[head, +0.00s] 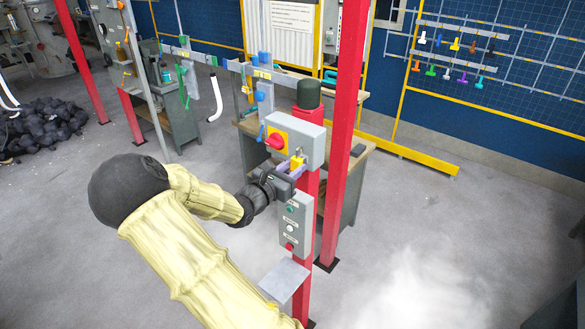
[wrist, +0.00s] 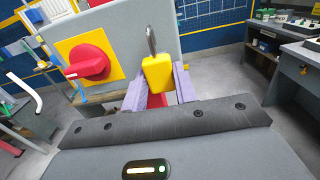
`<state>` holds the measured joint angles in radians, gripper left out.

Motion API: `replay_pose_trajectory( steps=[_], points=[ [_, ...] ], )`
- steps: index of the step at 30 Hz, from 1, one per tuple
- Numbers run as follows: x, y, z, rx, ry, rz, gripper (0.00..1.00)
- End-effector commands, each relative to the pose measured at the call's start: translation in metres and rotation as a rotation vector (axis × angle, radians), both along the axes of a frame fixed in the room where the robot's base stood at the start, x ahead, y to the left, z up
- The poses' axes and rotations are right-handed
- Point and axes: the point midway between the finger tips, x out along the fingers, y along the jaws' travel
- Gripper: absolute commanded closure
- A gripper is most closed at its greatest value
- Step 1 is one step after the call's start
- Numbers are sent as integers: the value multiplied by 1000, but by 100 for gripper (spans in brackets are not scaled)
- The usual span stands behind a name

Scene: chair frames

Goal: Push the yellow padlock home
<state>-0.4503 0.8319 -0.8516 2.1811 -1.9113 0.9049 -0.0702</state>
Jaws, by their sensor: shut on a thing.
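The yellow padlock (wrist: 157,73) is upright between the two purple fingers of my gripper (wrist: 158,84), which is shut on it. Its metal shackle rises from the top in front of the grey switch box (wrist: 120,35). I cannot tell whether the shackle is closed or passes through anything. In the head view the padlock (head: 296,164) shows small at the lower front of the switch box (head: 297,140), with my gripper (head: 291,170) around it. The red rotary handle (wrist: 88,61) on its yellow plate is left of the padlock.
A red post (head: 306,205) carries the switch box and a grey button box (head: 294,222) below my gripper. A taller red post (head: 344,130) stands just right. A workbench (head: 350,155) is behind. Open floor (head: 440,230) lies to the right.

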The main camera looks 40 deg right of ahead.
Motion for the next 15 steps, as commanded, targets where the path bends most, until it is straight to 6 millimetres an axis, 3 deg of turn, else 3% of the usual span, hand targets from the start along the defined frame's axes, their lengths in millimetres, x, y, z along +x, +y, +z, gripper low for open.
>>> replay_pose_trajectory(
  steps=[15],
  points=[
    [0, 0, -14, -1, 0, 0, 100]
  ],
)
